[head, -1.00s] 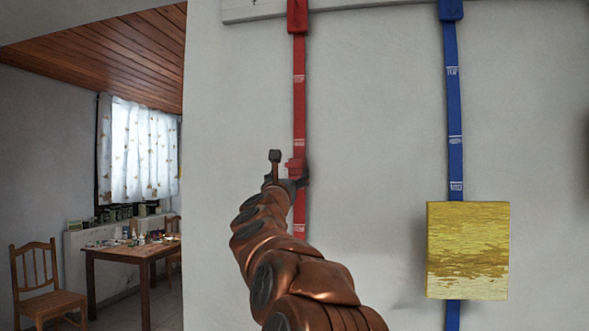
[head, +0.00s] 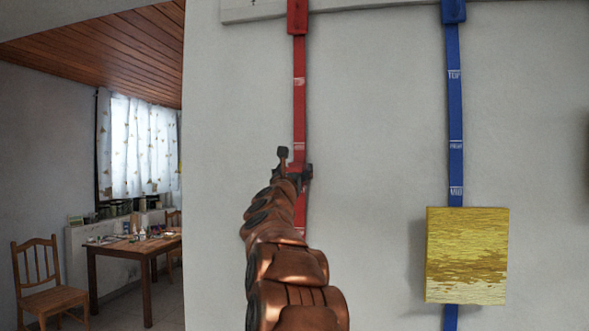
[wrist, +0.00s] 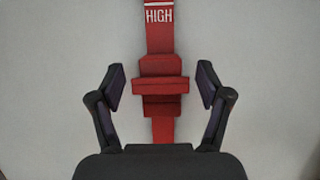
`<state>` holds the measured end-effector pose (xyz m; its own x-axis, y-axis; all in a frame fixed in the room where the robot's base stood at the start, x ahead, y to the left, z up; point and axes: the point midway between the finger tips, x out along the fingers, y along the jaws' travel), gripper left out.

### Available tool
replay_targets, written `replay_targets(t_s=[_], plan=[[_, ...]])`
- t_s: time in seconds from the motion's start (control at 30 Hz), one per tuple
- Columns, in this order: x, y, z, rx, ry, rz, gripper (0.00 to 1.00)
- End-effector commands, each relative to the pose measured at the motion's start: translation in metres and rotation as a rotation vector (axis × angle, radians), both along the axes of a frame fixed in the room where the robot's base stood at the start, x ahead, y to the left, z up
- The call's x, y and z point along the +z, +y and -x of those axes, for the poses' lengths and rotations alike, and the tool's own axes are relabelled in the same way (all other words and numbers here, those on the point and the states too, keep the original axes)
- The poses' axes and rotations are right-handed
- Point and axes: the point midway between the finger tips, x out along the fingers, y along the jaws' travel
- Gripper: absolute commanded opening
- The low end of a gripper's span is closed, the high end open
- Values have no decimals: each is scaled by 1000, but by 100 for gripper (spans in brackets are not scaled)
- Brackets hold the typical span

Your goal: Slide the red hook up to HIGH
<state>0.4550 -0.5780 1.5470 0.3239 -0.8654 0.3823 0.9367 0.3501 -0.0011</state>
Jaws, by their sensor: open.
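The red hook (wrist: 162,85) sits on the red strap (head: 299,110) on the wall. In the wrist view it is centred between the fingers of my gripper (wrist: 162,92), which are open with a gap on each side of it. The HIGH mark (wrist: 159,16) with its white line shows on the strap above the hook, a short way up. In the head view my gripper (head: 297,168) is in front of the strap, just below a printed mark, and hides most of the hook.
A blue strap (head: 454,105) hangs to the right, with a yellow block (head: 467,255) on its lower part. A white rail (head: 375,5) runs along the top. The wall between the straps is clear. A table (head: 130,246) and chair (head: 45,280) stand far left.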

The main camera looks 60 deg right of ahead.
Motion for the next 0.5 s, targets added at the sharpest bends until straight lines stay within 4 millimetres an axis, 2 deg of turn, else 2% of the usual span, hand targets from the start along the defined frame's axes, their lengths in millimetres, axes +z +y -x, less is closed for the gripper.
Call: replay_targets(t_s=[0.23, 0.5], plan=[[0, 0, 0, -1, -1, 0, 77], [0, 0, 0, -1, -1, 0, 49]])
